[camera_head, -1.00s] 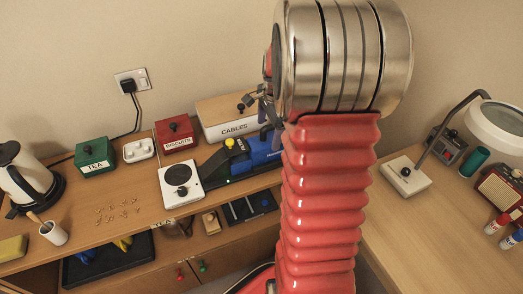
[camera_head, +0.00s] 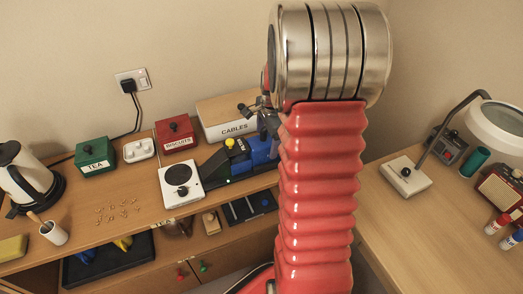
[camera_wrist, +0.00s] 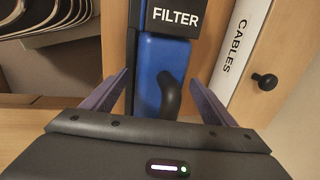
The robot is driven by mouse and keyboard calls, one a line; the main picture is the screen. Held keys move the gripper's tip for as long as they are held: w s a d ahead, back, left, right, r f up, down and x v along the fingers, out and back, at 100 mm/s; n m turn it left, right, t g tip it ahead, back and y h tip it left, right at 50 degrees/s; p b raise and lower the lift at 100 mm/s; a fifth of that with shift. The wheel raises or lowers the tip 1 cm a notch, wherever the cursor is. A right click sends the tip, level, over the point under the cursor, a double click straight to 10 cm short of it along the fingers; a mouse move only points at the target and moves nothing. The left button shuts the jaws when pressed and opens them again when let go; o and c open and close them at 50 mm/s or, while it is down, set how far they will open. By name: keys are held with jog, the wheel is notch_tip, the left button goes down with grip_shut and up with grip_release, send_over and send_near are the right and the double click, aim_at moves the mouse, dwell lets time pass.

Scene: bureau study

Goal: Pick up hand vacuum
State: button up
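The hand vacuum (camera_head: 262,150) is blue and black and lies on the sideboard, in front of the cables box; my arm partly hides it in the head view. In the wrist view its blue body (camera_wrist: 150,62) shows a black section marked FILTER and a black curved handle (camera_wrist: 170,95). My gripper (camera_wrist: 160,85) is open, with one finger on each side of the body and handle; nothing is between the fingers except the vacuum in view beyond. In the head view my gripper (camera_head: 266,118) is just above the vacuum; I cannot tell whether it touches.
The cables box (camera_head: 228,118) stands close behind the vacuum. A white hot plate (camera_head: 180,184) is to its left, with a red biscuits box (camera_head: 175,135) and green tea box (camera_head: 95,157) farther left. A lamp (camera_head: 405,176) stands on the right desk.

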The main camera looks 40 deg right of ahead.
jog(key=shift+r, duration=0.1)
grip_shut()
dwell(0.8)
